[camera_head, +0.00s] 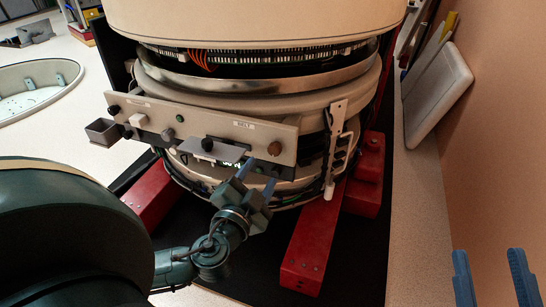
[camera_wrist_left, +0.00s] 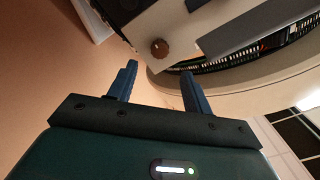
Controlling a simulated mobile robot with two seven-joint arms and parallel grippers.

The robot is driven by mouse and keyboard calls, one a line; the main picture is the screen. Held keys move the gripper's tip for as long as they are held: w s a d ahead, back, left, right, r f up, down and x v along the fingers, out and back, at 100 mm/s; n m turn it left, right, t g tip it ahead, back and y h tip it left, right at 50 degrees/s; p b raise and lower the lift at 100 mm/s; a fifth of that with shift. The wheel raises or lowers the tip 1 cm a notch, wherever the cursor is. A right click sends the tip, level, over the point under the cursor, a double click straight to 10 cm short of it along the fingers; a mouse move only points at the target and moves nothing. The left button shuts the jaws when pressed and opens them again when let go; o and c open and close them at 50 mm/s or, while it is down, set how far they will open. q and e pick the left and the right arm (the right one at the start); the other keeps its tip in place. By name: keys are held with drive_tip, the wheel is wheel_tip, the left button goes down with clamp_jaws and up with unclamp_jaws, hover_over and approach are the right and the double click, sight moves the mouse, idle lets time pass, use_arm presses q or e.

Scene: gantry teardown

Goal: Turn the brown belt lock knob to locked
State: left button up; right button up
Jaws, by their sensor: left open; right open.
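The brown belt lock knob (camera_head: 275,149) sits near the right end of the beige control panel (camera_head: 190,120), right of and below the BELT label. In the left wrist view the brown knob (camera_wrist_left: 159,48) is ahead of the fingers, apart from them. My left gripper (camera_head: 257,187) is open and empty, below and slightly left of the knob; its blue fingers also show in the left wrist view (camera_wrist_left: 160,82). My right gripper (camera_head: 488,275) shows only as two blue fingertips at the lower right, open and empty. I cannot tell which setting the knob is at.
A white bracket (camera_head: 335,145) stands right of the panel. Red base legs (camera_head: 318,235) extend over the dark mat.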

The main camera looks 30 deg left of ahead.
sight(273, 152)
use_arm(q)
drive_tip(key=b+x, duration=0.1)
drive_tip(key=x, duration=0.6)
drive_tip(key=shift+w, duration=0.25)
drive_tip(key=shift+w+a, duration=0.1)
drive_tip(key=shift+w, duration=0.1)
use_arm(e)
drive_tip(key=shift+w+d+r+n+t+y, duration=0.1)
drive_tip(key=shift+r+n+t+y, duration=0.2)
drive_tip(key=shift+r+n+y, duration=0.6)
use_arm(q)
drive_tip(key=shift+c, duration=0.3)
use_arm(e)
drive_tip(key=shift+r, duration=0.1)
use_arm(q)
drive_tip(key=c, duration=0.9)
